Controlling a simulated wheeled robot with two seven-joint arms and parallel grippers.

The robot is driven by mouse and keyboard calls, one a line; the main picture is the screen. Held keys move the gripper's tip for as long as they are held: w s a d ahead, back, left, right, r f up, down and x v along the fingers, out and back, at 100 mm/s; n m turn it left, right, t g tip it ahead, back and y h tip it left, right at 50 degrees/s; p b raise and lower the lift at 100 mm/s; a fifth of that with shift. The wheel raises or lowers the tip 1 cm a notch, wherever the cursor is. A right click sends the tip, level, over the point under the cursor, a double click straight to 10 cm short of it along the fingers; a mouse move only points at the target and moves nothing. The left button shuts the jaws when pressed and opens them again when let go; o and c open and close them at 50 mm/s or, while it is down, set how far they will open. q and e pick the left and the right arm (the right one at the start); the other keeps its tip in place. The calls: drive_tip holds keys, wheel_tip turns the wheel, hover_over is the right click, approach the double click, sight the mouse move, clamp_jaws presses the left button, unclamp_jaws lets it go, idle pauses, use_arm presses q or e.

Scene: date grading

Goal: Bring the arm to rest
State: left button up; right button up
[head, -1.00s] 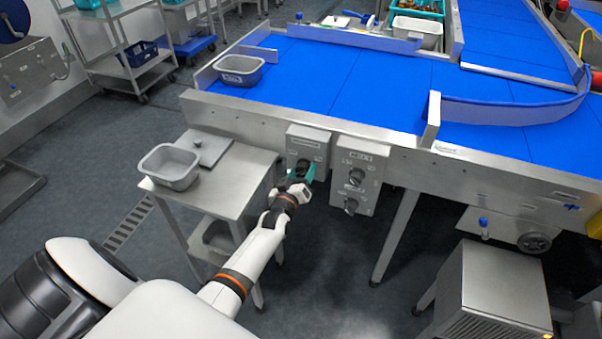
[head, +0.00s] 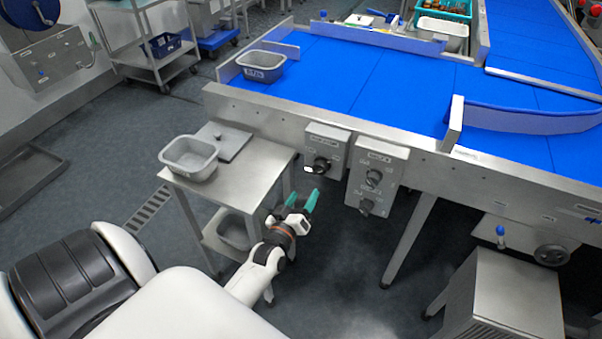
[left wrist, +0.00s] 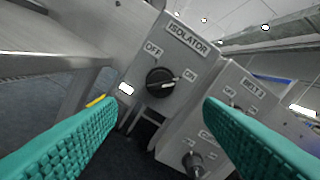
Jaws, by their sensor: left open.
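My left gripper (head: 302,199) is open and empty, with teal fingers, in front of and a little below the control boxes on the conveyor frame. In the left wrist view its two fingers (left wrist: 160,130) stand wide apart with nothing between them. The isolator box (left wrist: 175,60) faces me beyond the fingertips, apart from them. Its black knob (left wrist: 160,82) points toward the ON mark. In the head view the isolator box (head: 325,148) hangs left of a second box (head: 377,172) with two knobs. My right gripper is not in view.
A steel side table (head: 240,185) with a grey tub (head: 189,158) and a flat plate (head: 222,141) stands left of the arm. The blue conveyor (head: 370,80) carries another grey tub (head: 261,67). A steel cabinet (head: 510,295) stands at right. Floor below the gripper is clear.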

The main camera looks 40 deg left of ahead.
use_arm(q)
drive_tip(key=shift+s+d, duration=0.1)
drive_tip(key=shift+s, duration=0.2)
drive_tip(key=shift+f, duration=0.1)
drive_tip(key=s+d+f+m+g+h, duration=0.1)
drive_tip(key=s+d+f+m+g, duration=0.2)
drive_tip(key=f, duration=0.5)
drive_tip(key=s+d+f+m+g+h, duration=0.1)
drive_tip(key=s+d+f+g, duration=0.15)
drive_tip(key=s+f, duration=0.4)
drive_tip(key=s+d+f+m+g+h, duration=0.2)
drive_tip(key=s+d+f, duration=0.1)
drive_tip(key=f, duration=0.7)
drive_tip(key=s+d+f+m+g+p, duration=0.1)
drive_tip(key=s+f+g, duration=0.3)
drive_tip(key=s, duration=1)
drive_tip(key=s+d+f+m+g, duration=0.2)
drive_tip(key=s+f+m+g, duration=0.2)
drive_tip(key=s+f, duration=0.6)
drive_tip(key=s+g, duration=0.1)
drive_tip(key=s, duration=0.3)
drive_tip(key=shift+s+m+p, duration=0.3)
drive_tip(key=shift+s+p, duration=0.05)
